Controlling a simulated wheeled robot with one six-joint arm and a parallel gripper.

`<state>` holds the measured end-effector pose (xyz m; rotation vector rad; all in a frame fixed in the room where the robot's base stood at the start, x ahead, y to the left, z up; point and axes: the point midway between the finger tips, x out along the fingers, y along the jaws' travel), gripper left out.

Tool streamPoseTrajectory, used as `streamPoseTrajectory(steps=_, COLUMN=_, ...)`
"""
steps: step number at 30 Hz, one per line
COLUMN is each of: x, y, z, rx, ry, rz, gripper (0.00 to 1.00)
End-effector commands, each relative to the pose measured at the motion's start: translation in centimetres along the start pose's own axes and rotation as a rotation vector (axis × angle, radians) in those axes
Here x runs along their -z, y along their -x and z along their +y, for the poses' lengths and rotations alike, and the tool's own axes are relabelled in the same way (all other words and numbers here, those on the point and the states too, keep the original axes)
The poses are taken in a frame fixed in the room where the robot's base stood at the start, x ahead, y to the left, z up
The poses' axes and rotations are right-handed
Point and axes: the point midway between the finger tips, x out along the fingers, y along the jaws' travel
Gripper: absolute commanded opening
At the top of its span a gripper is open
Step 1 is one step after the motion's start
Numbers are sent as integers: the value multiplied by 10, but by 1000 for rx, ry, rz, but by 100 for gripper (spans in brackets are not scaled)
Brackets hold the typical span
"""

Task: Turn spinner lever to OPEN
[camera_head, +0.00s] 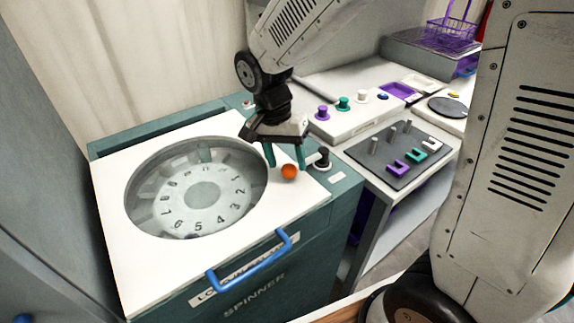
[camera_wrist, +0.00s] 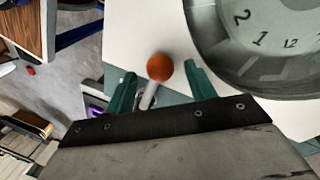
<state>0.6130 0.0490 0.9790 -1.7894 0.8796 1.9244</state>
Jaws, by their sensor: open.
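The spinner (camera_head: 110,180) is a teal cabinet with a white top and a round window over a numbered dial. Its lever has an orange ball knob (camera_head: 289,172) at the right of the white top. In the wrist view the ball (camera_wrist: 160,67) sits on a short pale stem (camera_wrist: 149,97). My gripper (camera_head: 285,163) points down over the lever with its teal fingers apart. In the wrist view my gripper (camera_wrist: 160,72) has one finger on each side of the ball, with gaps showing. I cannot read any OPEN marking.
A blue handle (camera_head: 250,262) sticks out from the spinner's front. A black knob (camera_head: 323,158) stands close to the right of my fingers. A bench with coloured knobs (camera_head: 343,104) and a grey panel with pegs (camera_head: 375,165) lies further right.

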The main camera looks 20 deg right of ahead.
Motion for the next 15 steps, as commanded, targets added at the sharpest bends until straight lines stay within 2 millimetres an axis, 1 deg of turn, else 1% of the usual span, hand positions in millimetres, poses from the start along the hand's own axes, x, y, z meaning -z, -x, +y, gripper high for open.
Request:
streamPoseTrajectory(steps=1, x=0, y=-8, z=0, rx=-3, ry=0, rz=-2, gripper=55)
streamPoseTrajectory(steps=3, x=0, y=-15, z=0, rx=-2, ry=0, rz=-2, gripper=55)
streamPoseTrajectory(steps=6, x=0, y=-21, z=0, rx=0, ry=-1, rz=-1, gripper=55)
streamPoseTrajectory(steps=14, x=0, y=-23, z=0, rx=0, ry=0, rz=0, gripper=55)
streamPoseTrajectory(steps=15, x=0, y=-23, z=0, rx=0, ry=0, rz=0, gripper=52)
